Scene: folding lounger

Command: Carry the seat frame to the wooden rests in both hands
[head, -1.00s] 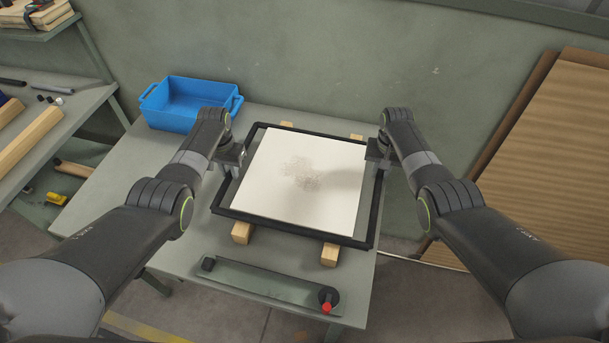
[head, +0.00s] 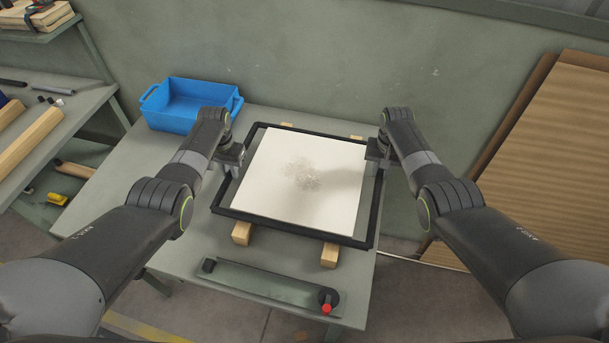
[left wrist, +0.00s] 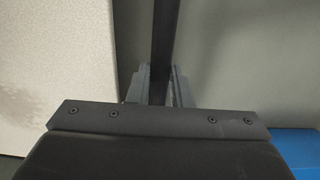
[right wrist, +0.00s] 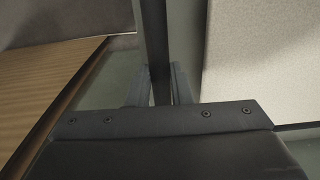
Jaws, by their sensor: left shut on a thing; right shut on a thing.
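The seat frame (head: 290,234) is a black rectangular frame with a pale panel (head: 300,185) inside it. It lies level across two wooden rests, whose near ends (head: 242,232) and (head: 330,255) show below its front edge. Whether it touches them I cannot tell. My left gripper (head: 238,162) is shut on the frame's left rail, which runs between its fingers in the left wrist view (left wrist: 162,60). My right gripper (head: 376,158) is shut on the right rail, also between the fingers in the right wrist view (right wrist: 152,50).
The grey table (head: 190,245) carries the rests. A blue bin (head: 185,108) stands at its back left. A flat bar with a red-tipped knob (head: 270,283) lies along the front edge. A side bench (head: 75,105) is at left, and brown panels (head: 550,160) lean at right.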

